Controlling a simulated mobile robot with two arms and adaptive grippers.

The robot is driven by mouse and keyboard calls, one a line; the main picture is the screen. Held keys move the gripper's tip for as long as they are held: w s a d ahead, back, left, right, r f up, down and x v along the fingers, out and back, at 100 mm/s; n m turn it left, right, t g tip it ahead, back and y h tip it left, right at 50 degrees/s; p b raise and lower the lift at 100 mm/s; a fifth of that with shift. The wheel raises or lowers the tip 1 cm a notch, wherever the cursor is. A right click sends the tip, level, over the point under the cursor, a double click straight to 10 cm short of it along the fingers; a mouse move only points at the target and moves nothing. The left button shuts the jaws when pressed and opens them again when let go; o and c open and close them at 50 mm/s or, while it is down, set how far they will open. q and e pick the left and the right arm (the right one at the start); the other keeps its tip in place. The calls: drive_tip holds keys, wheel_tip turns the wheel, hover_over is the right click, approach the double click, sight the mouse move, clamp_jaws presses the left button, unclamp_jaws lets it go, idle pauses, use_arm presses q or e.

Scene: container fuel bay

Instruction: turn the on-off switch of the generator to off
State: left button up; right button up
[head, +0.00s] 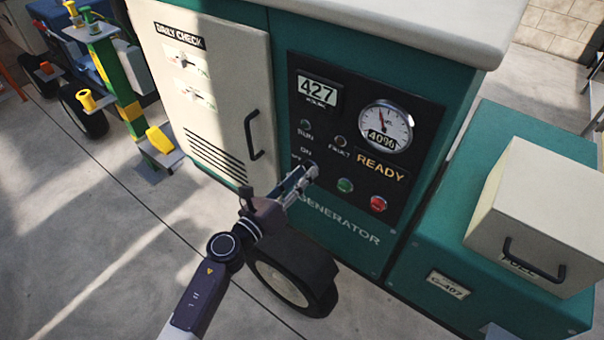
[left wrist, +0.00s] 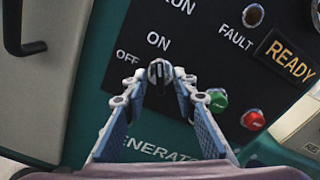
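The generator (head: 340,238) is a green cabinet with a black control panel (head: 425,105). Its on-off switch is a dark knob (left wrist: 159,73) below the word ON, with OFF to its left. The knob looks upright, its pointer toward ON. My left gripper (head: 306,174) reaches the panel from the lower left and hides the switch in the head view. In the left wrist view, the left gripper's fingertips (left wrist: 159,82) stand apart on either side of the knob, with small gaps seeming to show. My right gripper is not in view.
A green button (left wrist: 217,101) and a red button (left wrist: 253,120) sit right of the switch, the green one close to a finger. A cream door (head: 215,90) with a black handle (head: 252,135) is at left. A wheel (head: 285,280) is below.

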use_arm(q)
drive_tip(key=shift+w+d, duration=0.15)
clamp_jaws()
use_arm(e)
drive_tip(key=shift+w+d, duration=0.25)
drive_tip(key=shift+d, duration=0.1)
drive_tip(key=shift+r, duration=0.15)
use_arm(q)
drive_tip(key=shift+f+n+p, duration=0.1)
drive_tip(key=shift+n+p, duration=1.95)
drive_tip(key=shift+n, duration=3.95)
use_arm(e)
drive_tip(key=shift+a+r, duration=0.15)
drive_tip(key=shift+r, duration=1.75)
